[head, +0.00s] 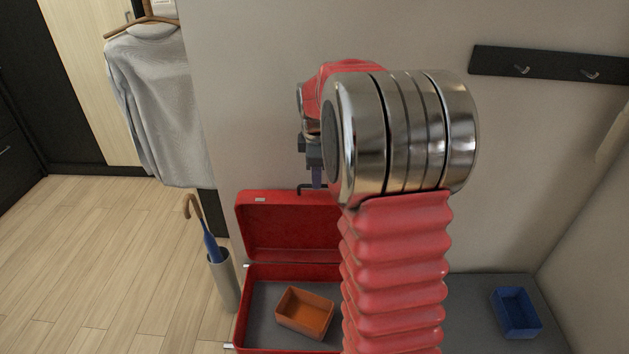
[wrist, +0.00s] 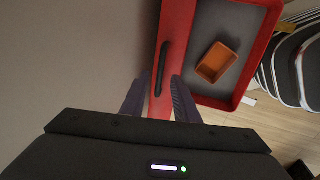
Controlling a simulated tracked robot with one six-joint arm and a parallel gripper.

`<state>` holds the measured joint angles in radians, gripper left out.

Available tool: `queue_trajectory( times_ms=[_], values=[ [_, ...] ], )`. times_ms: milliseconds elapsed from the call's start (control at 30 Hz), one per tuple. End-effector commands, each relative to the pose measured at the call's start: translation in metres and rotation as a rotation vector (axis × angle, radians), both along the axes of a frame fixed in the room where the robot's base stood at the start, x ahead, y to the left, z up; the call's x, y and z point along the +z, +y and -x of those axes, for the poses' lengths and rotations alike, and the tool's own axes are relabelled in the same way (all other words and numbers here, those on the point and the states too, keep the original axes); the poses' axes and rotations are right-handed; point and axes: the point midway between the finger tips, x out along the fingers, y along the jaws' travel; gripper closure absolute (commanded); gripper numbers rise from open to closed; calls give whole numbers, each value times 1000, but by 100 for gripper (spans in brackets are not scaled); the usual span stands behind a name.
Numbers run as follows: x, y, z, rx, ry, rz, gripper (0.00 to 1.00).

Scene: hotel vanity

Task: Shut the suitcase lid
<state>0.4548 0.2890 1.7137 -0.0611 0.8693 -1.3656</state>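The red suitcase stands open in the head view, its lid (head: 285,225) raised upright against the wall and its grey-lined base (head: 262,300) below. An orange box (head: 305,313) lies in the base; it also shows in the wrist view (wrist: 216,62). A black handle (wrist: 159,70) sits on the lid's top edge (wrist: 177,40). My gripper (head: 317,182) is above that edge, close to the handle. In the wrist view its two purple fingers (wrist: 156,98) are apart, with the lid edge and handle showing between and beyond them. Contact cannot be told. My arm hides the suitcase's right part.
A blue box (head: 516,312) lies on the grey surface (head: 470,310) at right. An umbrella stand (head: 224,283) stands left of the suitcase, below a hanging grey shirt (head: 152,105). A dark hook rail (head: 550,64) is on the wall. The wooden floor at left is clear.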

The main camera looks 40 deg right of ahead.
Motion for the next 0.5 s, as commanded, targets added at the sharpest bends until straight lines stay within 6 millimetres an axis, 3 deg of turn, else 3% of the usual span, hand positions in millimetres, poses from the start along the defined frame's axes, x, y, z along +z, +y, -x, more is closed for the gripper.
queue_trajectory(
  times_ms=[200, 500],
  values=[
    [-23, -4, -5, 0, 2, -1, 72],
    [-27, -4, -6, 0, -1, 1, 72]
  ],
)
